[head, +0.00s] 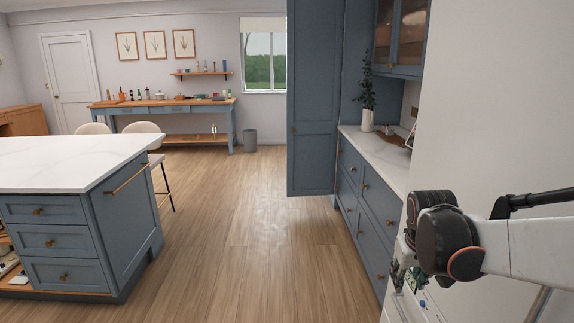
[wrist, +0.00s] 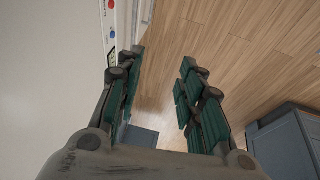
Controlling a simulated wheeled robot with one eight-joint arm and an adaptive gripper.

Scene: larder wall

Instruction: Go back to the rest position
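My gripper (wrist: 160,85) shows in the wrist view with its two green-padded fingers apart and nothing between them. It is open and points down toward the wood floor. In the head view my arm reaches in from the right edge, and my gripper (head: 408,275) is partly hidden behind the dark wrist joint. It hangs close to a white appliance front (head: 425,305) at the lower right.
A white-topped island (head: 75,160) stands at the left. A blue counter (head: 375,150) with a plant in a white vase (head: 367,120) is at the right, beside a tall blue cabinet (head: 315,100). The wood floor (head: 240,220) between them is clear.

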